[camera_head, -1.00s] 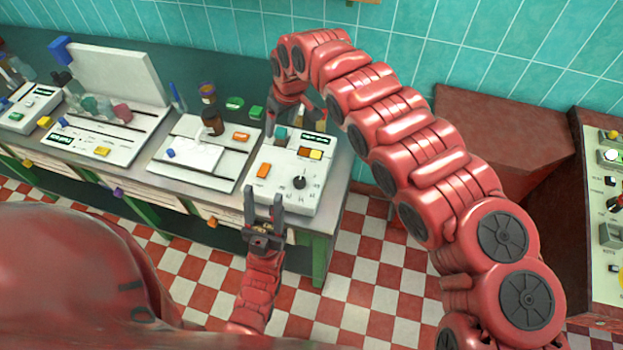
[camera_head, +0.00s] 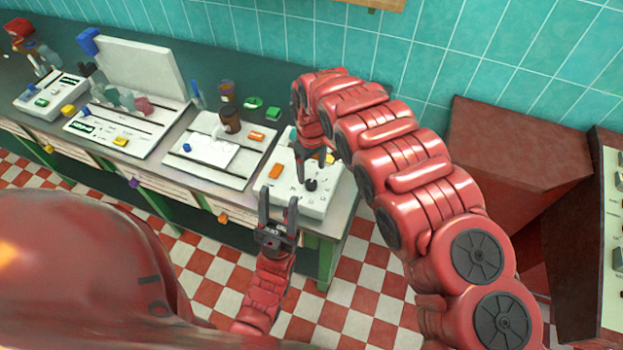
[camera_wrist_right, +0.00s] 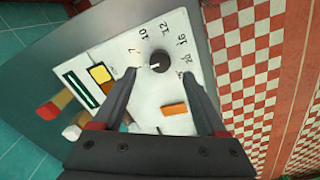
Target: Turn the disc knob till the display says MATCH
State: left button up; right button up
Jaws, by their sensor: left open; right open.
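The disc knob (camera_head: 311,184) is a small black dial on the white device (camera_head: 290,203) at the right end of the counter. In the right wrist view the knob (camera_wrist_right: 160,61) lies ahead of my open right gripper (camera_wrist_right: 165,75), with numbers around it. The fingers seem apart from the knob, one on each side. The device's dark display (camera_wrist_right: 81,89) shows there, but its text is unreadable. In the head view my right gripper (camera_head: 315,175) hangs over the device. My left gripper (camera_head: 279,208) is open and empty before the device's front edge.
An orange button (camera_wrist_right: 174,109) and a yellow button (camera_wrist_right: 100,73) sit near the knob. Other white devices, bottles and small blocks stand along the counter (camera_head: 180,165) to the left. A brown cabinet (camera_head: 500,140) is at the right. The checkered floor in front is clear.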

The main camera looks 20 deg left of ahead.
aim_at(312, 184)
notch_tip(312, 184, down, 5)
jog(key=shift+s+a+r+p, duration=0.1)
jog(key=shift+a+p, duration=0.05)
jog(key=shift+p, duration=0.45)
jog(key=shift+f, duration=0.5)
grip_shut()
